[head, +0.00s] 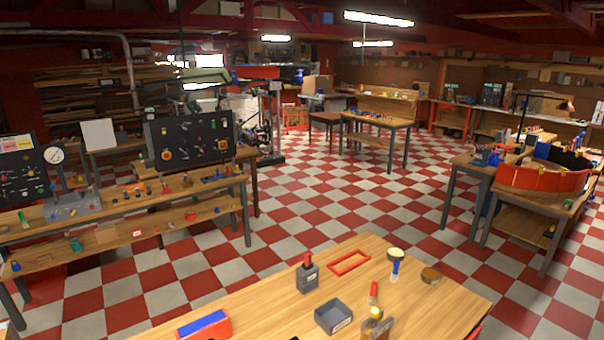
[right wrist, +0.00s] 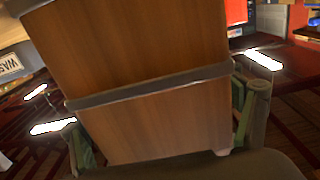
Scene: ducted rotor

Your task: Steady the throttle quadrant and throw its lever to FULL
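A small dark grey box with a red-topped lever (head: 307,275) stands upright on the wooden table in front of me in the head view. It looks like the throttle quadrant; its markings are too small to read. No gripper is clearly in the head view. In the right wrist view my right gripper (right wrist: 160,135) has its two fingers spread wide apart, one at each side of the picture. A large brown wooden panel with a grey band (right wrist: 150,60) shows between and beyond them. I cannot tell whether they touch it. My left gripper is not in view.
The front table (head: 250,300) also carries a red frame (head: 349,262), a grey tray (head: 333,316), a red-and-blue box (head: 205,325), a blue-handled piece (head: 396,262), a brown disc (head: 430,275) and a red-handled tool (head: 373,292). Checkered floor lies open beyond.

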